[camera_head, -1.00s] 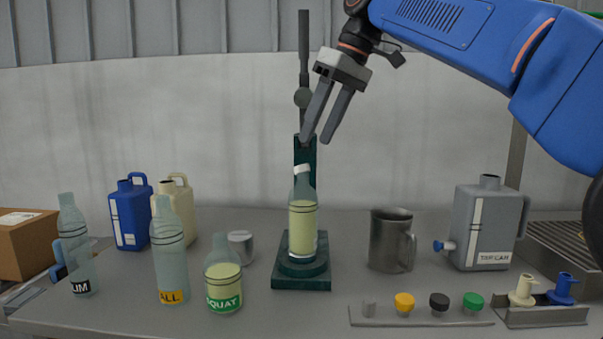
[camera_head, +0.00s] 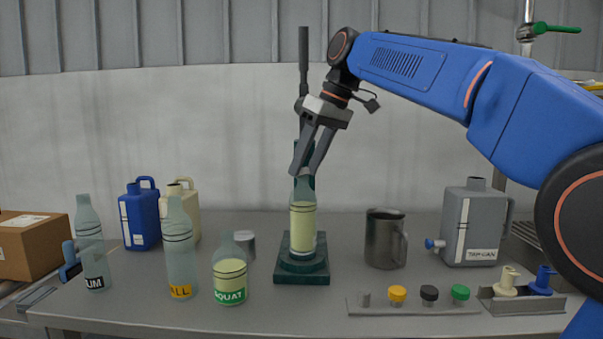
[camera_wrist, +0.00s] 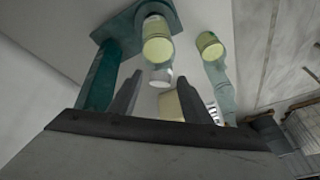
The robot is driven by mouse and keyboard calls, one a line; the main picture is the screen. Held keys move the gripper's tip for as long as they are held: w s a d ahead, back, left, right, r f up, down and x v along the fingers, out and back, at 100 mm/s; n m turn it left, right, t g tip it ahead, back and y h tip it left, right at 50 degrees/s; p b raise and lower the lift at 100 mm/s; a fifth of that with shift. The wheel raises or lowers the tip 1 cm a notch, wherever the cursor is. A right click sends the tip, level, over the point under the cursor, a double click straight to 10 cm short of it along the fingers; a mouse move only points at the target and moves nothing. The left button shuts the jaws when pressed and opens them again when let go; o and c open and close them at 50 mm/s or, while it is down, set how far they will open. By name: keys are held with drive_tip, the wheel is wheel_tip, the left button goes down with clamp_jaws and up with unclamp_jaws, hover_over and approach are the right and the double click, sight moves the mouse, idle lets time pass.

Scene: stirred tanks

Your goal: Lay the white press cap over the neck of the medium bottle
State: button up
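The bottle (camera_head: 303,222) with pale yellow-green liquid stands upright on the dark green press base, and it also shows in the wrist view (camera_wrist: 158,45). A small whitish piece (camera_head: 303,171) shows at the top of its neck, likely the white press cap; how it sits there is too small to tell. My gripper (camera_head: 305,170) points down just above that neck, with its fingers apart. In the wrist view the two fingers are also wide apart, with a whitish round thing (camera_wrist: 160,77) seen between them; I cannot tell whether it is the cap or the metal can.
The press column (camera_head: 304,75) rises right behind the bottle. Labelled slim (camera_head: 90,250), tall (camera_head: 180,255) and squat (camera_head: 230,275) bottles stand left. A steel mug (camera_head: 384,240) and grey can (camera_head: 472,230) stand right. A rack (camera_head: 415,311) of coloured caps lies in front.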

drive_tip(key=c, duration=1)
drive_tip(key=shift+o, duration=0.2)
